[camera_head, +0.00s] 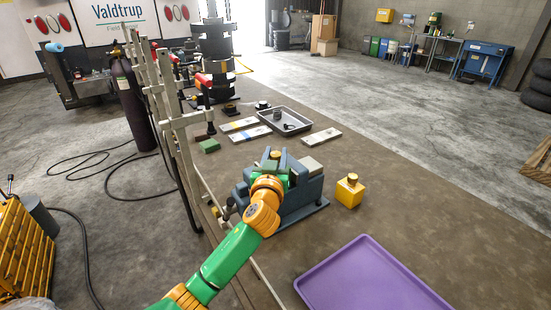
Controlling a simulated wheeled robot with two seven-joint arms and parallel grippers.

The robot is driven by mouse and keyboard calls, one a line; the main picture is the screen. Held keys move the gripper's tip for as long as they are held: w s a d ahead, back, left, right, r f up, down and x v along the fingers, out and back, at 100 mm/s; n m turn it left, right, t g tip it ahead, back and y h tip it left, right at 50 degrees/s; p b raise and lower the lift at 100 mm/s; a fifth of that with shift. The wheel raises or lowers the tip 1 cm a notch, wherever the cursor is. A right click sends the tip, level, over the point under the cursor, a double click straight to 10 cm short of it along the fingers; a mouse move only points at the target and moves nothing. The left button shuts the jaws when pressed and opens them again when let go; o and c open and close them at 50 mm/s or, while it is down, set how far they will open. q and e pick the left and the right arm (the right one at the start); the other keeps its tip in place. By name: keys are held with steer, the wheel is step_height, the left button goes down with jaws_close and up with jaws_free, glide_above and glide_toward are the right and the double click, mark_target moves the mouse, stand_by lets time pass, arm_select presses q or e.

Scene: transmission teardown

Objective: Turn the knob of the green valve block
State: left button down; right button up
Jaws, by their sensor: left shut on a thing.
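The green valve block (292,178) sits in a blue-grey vise (314,187) on the brown bench. My left arm reaches in from the lower left and covers part of the block and the vise's near side. My left gripper (275,156) is at the top of the block. My right gripper is not in view.
A yellow block with a brass-coloured top (349,190) stands just right of the vise. A purple tray (368,280) lies in front. Behind are a grey tray (285,121), flat plates (250,134) and a small green block (209,145). Clamps (170,110) line the left edge.

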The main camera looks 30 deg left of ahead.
arm_select(q)
steer(key=n+g+y+b, duration=0.2)
steer(key=b, duration=0.1)
steer(key=n+g+y+b, duration=0.2)
steer(key=b, duration=0.2)
steer(key=n+g+y+b, duration=0.2)
steer(key=b, duration=0.1)
steer(key=shift+w+f+y+b, duration=0.1)
steer(key=shift+f+y+b, duration=0.3)
steer(key=shift+r+n+g+y+b, duration=0.15)
steer(key=shift+n+g+y+b, duration=0.25)
steer(key=shift+g, duration=0.2)
steer(key=shift+r+n+g+y, duration=0.15)
steer(key=shift+n+g+y, duration=0.2)
steer(key=shift+g, duration=0.25)
steer(key=shift+r+n+g+y, duration=0.2)
steer(key=shift+n+g+y, duration=0.15)
steer(key=shift+n+g, duration=0.55)
steer(key=shift+f+n+g, duration=0.1)
steer(key=shift+n+g, duration=0.15)
steer(key=shift+g, duration=0.45)
steer(key=c, duration=0.8)
jaws_free()
steer(key=o, duration=0.3)
steer(key=shift+a, duration=0.1)
